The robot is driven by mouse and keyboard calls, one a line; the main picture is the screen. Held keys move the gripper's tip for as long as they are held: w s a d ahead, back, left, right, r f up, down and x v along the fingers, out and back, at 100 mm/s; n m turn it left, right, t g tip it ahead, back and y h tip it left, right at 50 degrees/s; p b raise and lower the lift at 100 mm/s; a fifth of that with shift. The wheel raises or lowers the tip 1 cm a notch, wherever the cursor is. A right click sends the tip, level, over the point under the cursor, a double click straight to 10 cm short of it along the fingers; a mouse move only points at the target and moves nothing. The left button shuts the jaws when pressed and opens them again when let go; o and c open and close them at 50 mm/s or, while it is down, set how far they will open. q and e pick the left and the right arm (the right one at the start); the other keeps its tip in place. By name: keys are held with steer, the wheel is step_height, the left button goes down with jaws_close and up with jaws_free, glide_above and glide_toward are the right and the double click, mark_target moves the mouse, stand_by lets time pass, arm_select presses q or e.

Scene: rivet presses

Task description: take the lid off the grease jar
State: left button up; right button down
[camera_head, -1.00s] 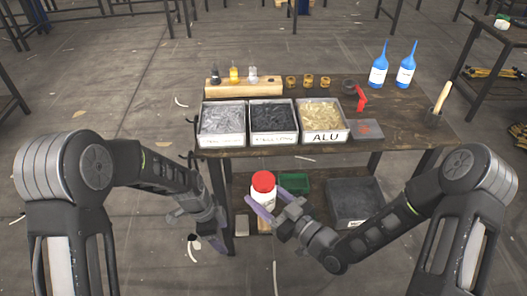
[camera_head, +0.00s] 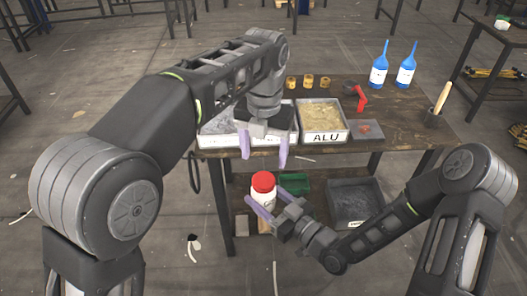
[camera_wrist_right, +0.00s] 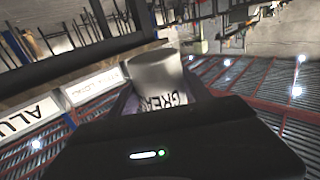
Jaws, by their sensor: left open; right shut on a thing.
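The grease jar (camera_head: 262,199) is white with a red lid (camera_head: 263,181) on top, and it stands upright in front of the table. My right gripper (camera_head: 262,209) is shut on the jar's body, its fingers partly covering it. In the right wrist view the jar (camera_wrist_right: 160,78) shows as a pale cylinder with dark lettering between the fingers; no red lid shows there. My left gripper (camera_head: 263,147) is open and empty, fingers pointing down, above the lid in the picture and apart from it.
The workbench (camera_head: 400,135) carries a bin marked ALU (camera_head: 322,122) and other bins partly hidden behind my left arm. Blue bottles (camera_head: 379,68) stand at the back right. A green box (camera_head: 294,183) and a grey bin (camera_head: 352,203) sit on the lower shelf.

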mark_target(264, 180)
arm_select(q)
steer(key=shift+f, duration=0.25)
steer(key=shift+a+f, duration=0.1)
steer(key=shift+f, duration=3.7)
